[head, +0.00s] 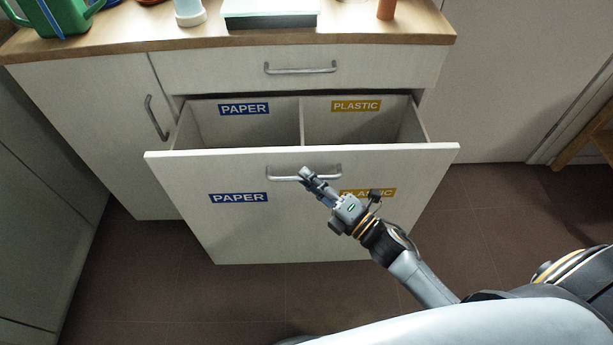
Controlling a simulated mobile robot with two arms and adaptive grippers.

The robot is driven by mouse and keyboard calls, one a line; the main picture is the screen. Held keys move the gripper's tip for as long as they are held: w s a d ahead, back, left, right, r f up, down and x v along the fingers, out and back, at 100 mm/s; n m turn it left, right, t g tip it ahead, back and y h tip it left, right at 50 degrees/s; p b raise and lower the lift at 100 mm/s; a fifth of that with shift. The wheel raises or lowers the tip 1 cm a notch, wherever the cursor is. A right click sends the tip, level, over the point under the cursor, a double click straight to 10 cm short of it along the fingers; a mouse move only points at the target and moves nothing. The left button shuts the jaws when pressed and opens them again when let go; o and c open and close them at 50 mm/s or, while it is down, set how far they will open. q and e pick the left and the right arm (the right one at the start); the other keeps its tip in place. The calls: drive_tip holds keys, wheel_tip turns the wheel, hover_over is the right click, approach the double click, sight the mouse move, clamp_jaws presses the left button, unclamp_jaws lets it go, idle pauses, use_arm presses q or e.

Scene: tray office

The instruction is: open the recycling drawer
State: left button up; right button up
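The recycling drawer (300,230) is pulled out from the cabinet, and its inside shows. A divider (301,123) splits it into a left compartment labelled PAPER and a right one labelled PLASTIC. The same labels are on the drawer front, the PLASTIC one partly hidden by my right arm. My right gripper (308,176) is at the drawer's metal handle (285,178), with its fingers over the middle of the bar. I cannot tell whether the fingers are closed around it. My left gripper is out of view.
A shut upper drawer (350,75) with its own handle sits above. The wooden countertop (140,45) holds a green watering can (68,15), a white-based container (190,14), a flat box (270,14) and an orange cylinder (386,9). Brown tiled floor (130,290) is clear at lower left.

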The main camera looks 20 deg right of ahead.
drive_tip(key=v, duration=1.1)
drive_tip(key=shift+r, duration=0.1)
drive_tip(key=w+d+f+m+g+h, duration=0.1)
drive_tip(key=w+d+f+m+h, duration=0.15)
drive_tip(key=f+m+h, duration=0.5)
drive_tip(key=s+f+m+g+h, duration=0.1)
drive_tip(key=s+f+m+g, duration=0.1)
drive_tip(key=f+m+g, duration=0.3)
drive_tip(key=s+d+f+m+h, duration=0.1)
drive_tip(key=s+f+m, duration=0.15)
drive_tip(key=f, duration=0.45)
drive_tip(key=s+f+m+g+h, duration=0.1)
drive_tip(key=s+f+m+g, duration=0.15)
drive_tip(key=f, duration=0.45)
drive_tip(key=s+a+f+m+g, duration=0.3)
drive_tip(key=s+f+m+g, duration=0.25)
drive_tip(key=s, duration=0.35)
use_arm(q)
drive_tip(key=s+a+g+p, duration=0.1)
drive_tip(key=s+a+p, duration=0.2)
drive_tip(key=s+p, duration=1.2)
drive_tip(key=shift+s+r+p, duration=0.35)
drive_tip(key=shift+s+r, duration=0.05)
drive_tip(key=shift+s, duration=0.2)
use_arm(e)
drive_tip(key=s+d+g, duration=0.2)
drive_tip(key=s, duration=1.5)
drive_tip(key=shift+f+y, duration=0.25)
drive_tip(key=shift+y, duration=0.1)
